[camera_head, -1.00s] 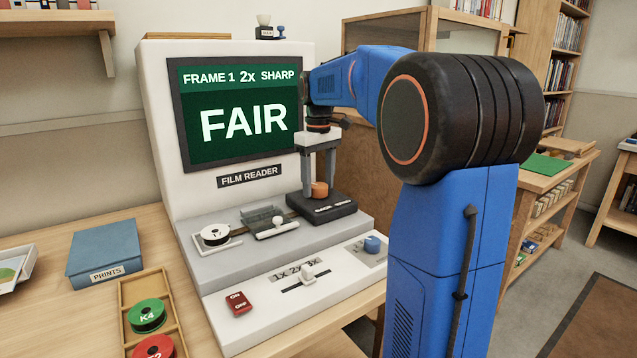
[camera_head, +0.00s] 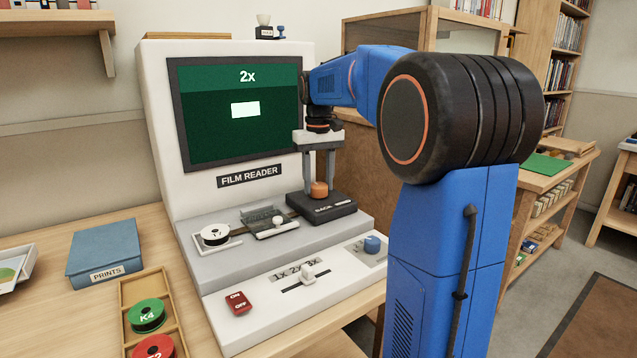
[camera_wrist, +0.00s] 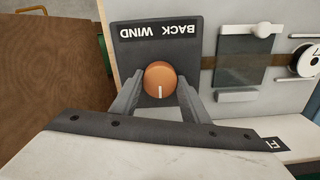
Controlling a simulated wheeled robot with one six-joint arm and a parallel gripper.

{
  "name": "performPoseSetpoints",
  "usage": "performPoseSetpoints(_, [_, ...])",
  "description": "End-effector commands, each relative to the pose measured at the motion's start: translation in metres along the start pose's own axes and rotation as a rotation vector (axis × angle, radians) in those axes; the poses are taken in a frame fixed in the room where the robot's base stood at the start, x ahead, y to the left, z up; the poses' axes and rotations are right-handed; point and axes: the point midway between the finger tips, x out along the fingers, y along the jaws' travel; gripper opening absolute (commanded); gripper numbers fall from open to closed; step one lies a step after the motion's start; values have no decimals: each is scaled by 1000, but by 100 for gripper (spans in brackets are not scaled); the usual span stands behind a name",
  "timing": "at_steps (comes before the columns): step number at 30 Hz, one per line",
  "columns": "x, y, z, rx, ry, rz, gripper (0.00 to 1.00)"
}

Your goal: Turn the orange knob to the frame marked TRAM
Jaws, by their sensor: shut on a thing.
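The orange knob (camera_head: 319,189) sits on a dark block marked with the words BACK and WIND, at the right of the film reader (camera_head: 230,255). My gripper (camera_head: 319,180) points down over it, with a finger on each side. In the wrist view my gripper (camera_wrist: 160,92) is shut on the orange knob (camera_wrist: 160,78), whose white line points to the picture's bottom. The reader's screen (camera_head: 240,140) shows "2x" and a small blank white rectangle, with no frame word on it.
A white reel (camera_head: 215,234) and a glass film gate (camera_head: 268,222) lie left of the knob. In front are a red ON/OFF switch (camera_head: 238,302), a white slider (camera_head: 308,274) and a blue knob (camera_head: 372,244). A wooden tray (camera_head: 125,290) holds green and red reels.

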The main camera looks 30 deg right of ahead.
Motion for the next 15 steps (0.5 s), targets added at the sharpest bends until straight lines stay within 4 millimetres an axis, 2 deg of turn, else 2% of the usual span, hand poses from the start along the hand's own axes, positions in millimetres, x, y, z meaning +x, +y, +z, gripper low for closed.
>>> performPoseSetpoints(6, [0, 0, 0, 151, 2, 0, 19])
performPoseSetpoints(15, [-1, 0, 0, 281, 2, 0, 19])
